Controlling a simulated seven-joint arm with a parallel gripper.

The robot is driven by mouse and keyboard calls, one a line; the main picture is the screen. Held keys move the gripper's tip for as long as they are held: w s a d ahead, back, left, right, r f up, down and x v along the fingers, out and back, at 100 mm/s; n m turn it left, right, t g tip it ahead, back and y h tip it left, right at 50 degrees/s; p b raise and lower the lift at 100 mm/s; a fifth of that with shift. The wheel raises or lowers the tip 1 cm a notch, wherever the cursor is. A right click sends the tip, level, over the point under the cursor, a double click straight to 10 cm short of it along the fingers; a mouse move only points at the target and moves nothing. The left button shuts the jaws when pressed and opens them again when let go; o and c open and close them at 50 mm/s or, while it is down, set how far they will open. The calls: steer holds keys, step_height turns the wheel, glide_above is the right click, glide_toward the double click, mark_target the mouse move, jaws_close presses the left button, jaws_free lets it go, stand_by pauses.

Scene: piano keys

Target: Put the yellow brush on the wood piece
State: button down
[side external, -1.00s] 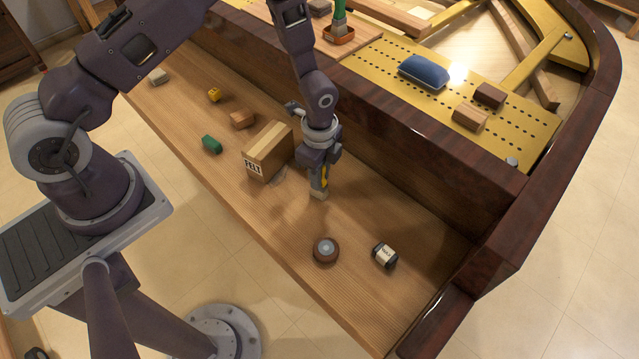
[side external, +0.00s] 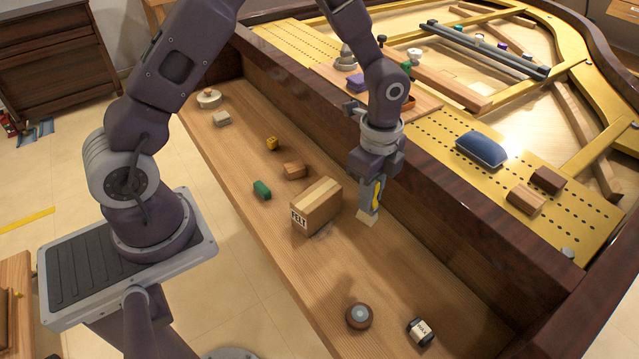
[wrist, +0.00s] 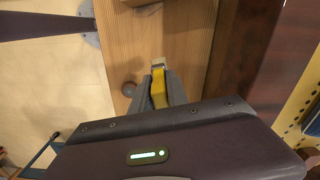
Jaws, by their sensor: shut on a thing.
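My gripper (side external: 374,188) is shut on the yellow brush (side external: 376,193) and holds it with its pale bristles pointing down, above the wooden ledge (side external: 290,260) and right of the cardboard box. In the wrist view the yellow brush (wrist: 159,90) sits between my two fingers, bristle end outward; part of it is hidden by them. Several brown blocks could be the wood piece: one lies on the ledge (side external: 295,170) behind the box, and two lie on the gold plate, a lighter one (side external: 525,199) and a darker one (side external: 547,180). I cannot tell which is meant.
The cardboard box (side external: 317,207) stands close left of the brush. A round brown jar (side external: 359,316) and a dark labelled bottle (side external: 420,332) are toward the front. A green block (side external: 261,189) and yellow block (side external: 272,143) lie farther back. A tall dark wall (side external: 440,200) borders the ledge.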

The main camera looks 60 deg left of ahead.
steer(key=r, duration=0.4)
steer(key=shift+w+a, duration=0.2)
steer(key=shift+a, duration=0.2)
steer(key=w+a+n, duration=0.4)
steer(key=a+n, duration=0.3)
steer(key=a, duration=0.7)
steer(key=n, duration=0.8)
glide_above(295, 166)
step_height(295, 166, down, 15)
steer(key=shift+s+f, duration=0.1)
steer(key=shift+f, duration=0.1)
steer(key=c, duration=1.3)
jaws_free()
